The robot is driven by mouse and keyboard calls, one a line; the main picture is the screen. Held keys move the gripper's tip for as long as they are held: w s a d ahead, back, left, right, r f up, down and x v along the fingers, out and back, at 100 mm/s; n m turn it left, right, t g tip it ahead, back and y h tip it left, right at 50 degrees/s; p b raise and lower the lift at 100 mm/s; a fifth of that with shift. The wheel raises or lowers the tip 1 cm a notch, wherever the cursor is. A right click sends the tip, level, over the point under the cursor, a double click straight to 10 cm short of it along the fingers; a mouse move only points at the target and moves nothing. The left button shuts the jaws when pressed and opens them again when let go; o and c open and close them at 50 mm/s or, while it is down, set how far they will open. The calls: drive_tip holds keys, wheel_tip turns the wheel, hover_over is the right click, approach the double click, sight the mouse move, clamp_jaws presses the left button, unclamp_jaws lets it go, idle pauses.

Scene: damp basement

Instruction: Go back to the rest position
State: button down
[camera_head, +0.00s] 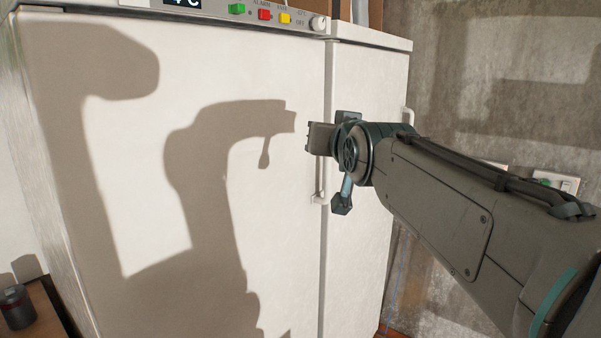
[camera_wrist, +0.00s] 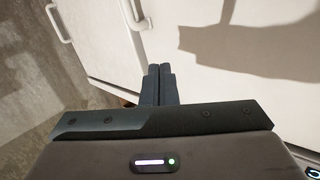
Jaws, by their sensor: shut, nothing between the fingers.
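My gripper (camera_head: 319,138) is raised in front of a tall white fridge (camera_head: 290,215), near the seam between its wide left part and narrow right part. In the head view my arm reaches in from the lower right and the gripper points left. In the wrist view the two dark fingers of my gripper (camera_wrist: 160,68) lie side by side, closed together with nothing between them. The fridge's white front (camera_wrist: 220,75) fills much of that view behind them. I cannot tell how far the fingertips are from the fridge surface.
The fridge has a control panel (camera_head: 265,13) on top and vertical handles (camera_head: 320,185) and (camera_head: 408,116). A concrete wall (camera_head: 500,60) with a socket (camera_head: 557,182) stands at the right. A small dark jar (camera_head: 16,307) sits on a wooden surface at lower left.

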drive_tip(key=s+d+f+g+h, duration=0.1)
drive_tip(key=s+d+f+g, duration=0.25)
drive_tip(key=f, duration=0.55)
drive_tip(key=s+d+f+g+h, duration=0.1)
drive_tip(key=s+d+f+g, duration=0.2)
drive_tip(key=f, duration=0.7)
drive_tip(key=s+d+f+g, duration=0.1)
drive_tip(key=s+f+g, duration=0.2)
drive_tip(key=s+f, duration=0.5)
drive_tip(key=s+d+f+g+h, duration=0.1)
drive_tip(key=s+f+g, duration=0.3)
drive_tip(key=s+f, duration=0.4)
drive_tip(key=shift+s+d+f+m, duration=0.25)
drive_tip(key=shift+s+d+m, duration=0.05)
drive_tip(key=shift+s+d, duration=0.4)
